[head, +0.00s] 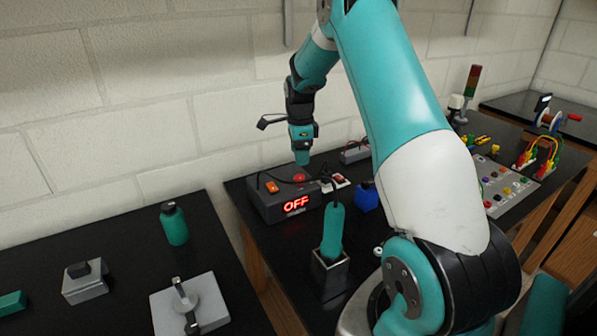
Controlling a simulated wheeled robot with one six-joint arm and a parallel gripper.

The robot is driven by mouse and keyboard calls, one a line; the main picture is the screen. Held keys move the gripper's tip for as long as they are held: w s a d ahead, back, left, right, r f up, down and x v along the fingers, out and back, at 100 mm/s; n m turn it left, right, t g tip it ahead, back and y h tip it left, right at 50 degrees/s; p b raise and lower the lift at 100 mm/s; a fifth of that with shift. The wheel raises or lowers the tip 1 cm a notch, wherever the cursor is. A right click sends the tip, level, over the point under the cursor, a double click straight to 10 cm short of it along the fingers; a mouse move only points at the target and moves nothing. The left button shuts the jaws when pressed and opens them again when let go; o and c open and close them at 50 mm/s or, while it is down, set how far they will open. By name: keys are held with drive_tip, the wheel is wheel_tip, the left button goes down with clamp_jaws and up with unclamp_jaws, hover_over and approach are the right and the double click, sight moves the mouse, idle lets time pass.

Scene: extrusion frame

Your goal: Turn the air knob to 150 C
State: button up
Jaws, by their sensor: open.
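A dark station box (268,208) stands on the black bench near the wall. Its red display (296,203) reads OFF. On its top are an orange switch (272,187) and a round red knob (299,178), which may be the air knob; no label is readable. My gripper (301,160) points down just above the red knob. Its fingers are small here, and I cannot tell whether they touch the knob. The knob's pointer or scale cannot be made out.
A teal-handled tool (332,232) stands in a metal holder (329,268) in front of the box. My arm covers the bench's middle. A button panel (507,188) lies farther right.

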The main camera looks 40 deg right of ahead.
sight(300, 176)
wheel_tip(300, 176, down, 8)
drive_tip(key=shift+r+p, duration=0.2)
drive_tip(key=shift+p, duration=0.6)
drive_tip(key=c, duration=0.9)
